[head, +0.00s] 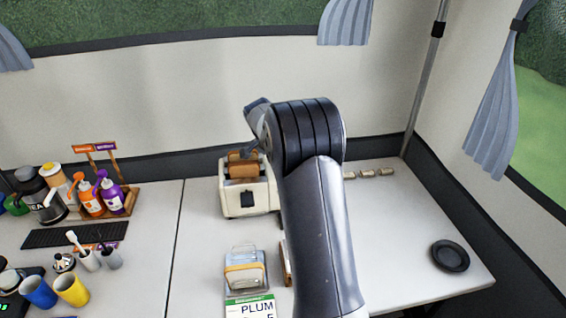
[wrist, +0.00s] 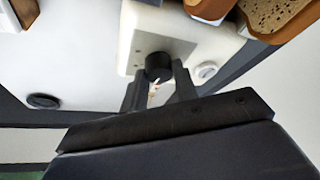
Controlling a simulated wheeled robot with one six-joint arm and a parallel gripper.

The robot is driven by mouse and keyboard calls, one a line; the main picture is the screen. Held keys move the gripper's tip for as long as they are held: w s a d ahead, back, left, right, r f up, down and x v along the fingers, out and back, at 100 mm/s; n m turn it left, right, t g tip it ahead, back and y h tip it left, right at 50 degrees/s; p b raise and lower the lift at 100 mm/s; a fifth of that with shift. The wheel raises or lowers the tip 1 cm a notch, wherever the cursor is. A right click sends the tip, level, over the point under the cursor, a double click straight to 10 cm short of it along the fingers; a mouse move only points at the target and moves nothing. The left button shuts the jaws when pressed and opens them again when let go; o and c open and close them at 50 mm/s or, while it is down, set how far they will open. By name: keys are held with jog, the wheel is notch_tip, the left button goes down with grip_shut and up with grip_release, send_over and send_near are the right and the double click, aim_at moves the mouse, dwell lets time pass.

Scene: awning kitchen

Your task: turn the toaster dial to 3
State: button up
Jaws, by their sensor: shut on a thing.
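The cream toaster (head: 233,201) stands on the white counter with brown bread slices (head: 243,170) in its top. In the wrist view the toaster (wrist: 128,38) shows a grey panel with a black dial (wrist: 158,64). My gripper (wrist: 160,76) is shut on this dial, one finger on each side. Markings around the dial are hidden or too small to read, so I cannot tell its setting. A round white knob (wrist: 206,72) sits beside the dial. In the head view my arm covers the toaster's right side and the dial.
A wooden caddy of sauce bottles (head: 112,200) stands left of the toaster. A napkin holder (head: 244,272) and a PLUM sign (head: 251,307) are in front. Small rolls (head: 367,173) lie at the wall. A black plate (head: 450,256) lies right, with clear counter around it.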

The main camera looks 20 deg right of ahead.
jog(key=o, duration=1)
jog(key=v, duration=1.1)
jog(key=shift+d+f, duration=0.1)
jog(key=shift+f, duration=0.05)
jog(key=x, duration=1)
jog(key=shift+d+f, duration=0.1)
jog(key=shift+f, duration=0.2)
jog(key=shift+r, duration=0.1)
